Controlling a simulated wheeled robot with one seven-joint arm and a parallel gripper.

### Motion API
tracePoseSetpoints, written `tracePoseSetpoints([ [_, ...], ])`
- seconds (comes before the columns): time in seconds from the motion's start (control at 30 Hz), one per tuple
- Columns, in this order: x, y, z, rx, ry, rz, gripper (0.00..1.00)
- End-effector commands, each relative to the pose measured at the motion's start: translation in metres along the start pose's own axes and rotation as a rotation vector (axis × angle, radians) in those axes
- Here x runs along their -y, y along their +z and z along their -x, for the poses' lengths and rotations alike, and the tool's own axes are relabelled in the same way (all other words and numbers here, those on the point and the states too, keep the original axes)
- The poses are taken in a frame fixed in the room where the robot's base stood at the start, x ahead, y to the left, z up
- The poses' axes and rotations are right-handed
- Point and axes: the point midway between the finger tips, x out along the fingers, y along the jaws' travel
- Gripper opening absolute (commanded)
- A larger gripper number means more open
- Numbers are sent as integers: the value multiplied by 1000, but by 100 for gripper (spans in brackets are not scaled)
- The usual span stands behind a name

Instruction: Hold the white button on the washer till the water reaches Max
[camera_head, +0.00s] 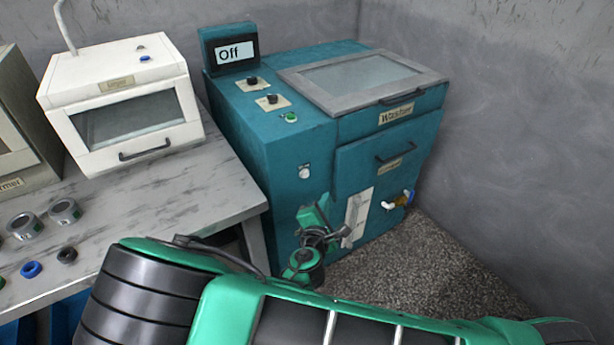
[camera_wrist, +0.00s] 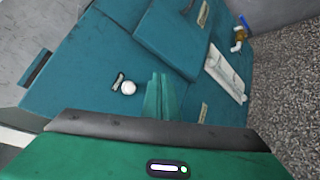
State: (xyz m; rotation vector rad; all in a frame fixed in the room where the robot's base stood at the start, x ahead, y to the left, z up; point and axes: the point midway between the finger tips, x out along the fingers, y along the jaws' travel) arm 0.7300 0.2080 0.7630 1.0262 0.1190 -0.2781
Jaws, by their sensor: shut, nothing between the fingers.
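The teal washer (camera_head: 270,165) stands against the back wall, with a label reading "Washer" on its front. Its white button (camera_head: 304,172) is on the lower left of the front face; it also shows in the wrist view (camera_wrist: 128,87). My gripper (camera_head: 313,215) is in front of the washer, below the button in the head view. In the wrist view its green fingers (camera_wrist: 160,82) are shut and empty, just right of the button. I see no contact with the button. The white level gauge (camera_head: 358,215) is right of my gripper, partly covered by it; its marks are too small to read.
A valve with a blue handle (camera_head: 408,197) sticks out at the lower right. A white box-shaped machine (camera_head: 124,100) and several small parts are on the grey table (camera_head: 190,190) at left. Speckled floor (camera_head: 425,265) is clear at right.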

Motion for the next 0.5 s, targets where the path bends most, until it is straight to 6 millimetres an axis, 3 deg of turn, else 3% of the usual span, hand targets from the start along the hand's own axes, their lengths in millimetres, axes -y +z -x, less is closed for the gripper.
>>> tracePoseSetpoints([
  [0.5, -31, -31, -43, 0, -1, -2, 0],
])
